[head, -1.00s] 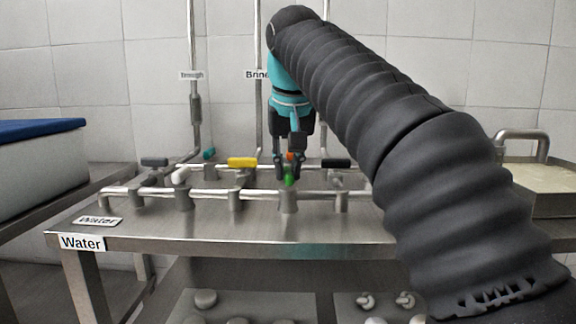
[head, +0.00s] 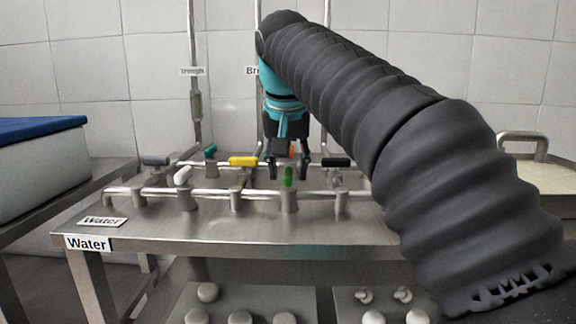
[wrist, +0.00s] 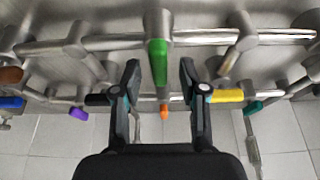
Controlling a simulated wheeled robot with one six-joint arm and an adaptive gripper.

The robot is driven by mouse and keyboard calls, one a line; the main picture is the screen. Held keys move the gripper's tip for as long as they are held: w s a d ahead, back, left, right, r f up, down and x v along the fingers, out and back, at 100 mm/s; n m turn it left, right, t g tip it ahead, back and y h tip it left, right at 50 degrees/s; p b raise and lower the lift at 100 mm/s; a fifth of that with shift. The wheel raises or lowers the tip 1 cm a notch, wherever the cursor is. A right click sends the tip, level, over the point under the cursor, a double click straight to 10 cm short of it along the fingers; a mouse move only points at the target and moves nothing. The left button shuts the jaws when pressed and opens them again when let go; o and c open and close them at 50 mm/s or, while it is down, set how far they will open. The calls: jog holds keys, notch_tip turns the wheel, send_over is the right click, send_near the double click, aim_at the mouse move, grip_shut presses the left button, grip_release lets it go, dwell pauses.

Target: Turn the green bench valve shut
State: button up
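The green valve handle (head: 288,177) sits on the front pipe of the steel bench. In the wrist view, the green handle (wrist: 158,62) lies across the pipe, roughly at right angles to it. My gripper (head: 288,172) is above and just behind the handle in the head view. In the wrist view, my gripper (wrist: 159,72) is open, with one finger on each side of the handle's free end and a gap on both sides. Nothing is held.
A yellow handle (head: 243,161), a black handle (head: 336,162), a white handle (head: 183,176) and a grey handle (head: 155,160) are nearby. An orange handle (wrist: 164,111) lies behind the green one, between my fingers in the wrist view. Pipes rise along the wall.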

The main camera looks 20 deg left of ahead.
jog(key=v, duration=0.7)
jog(key=shift+r, duration=0.2)
jog(key=shift+s+d, duration=0.1)
dwell(0.4)
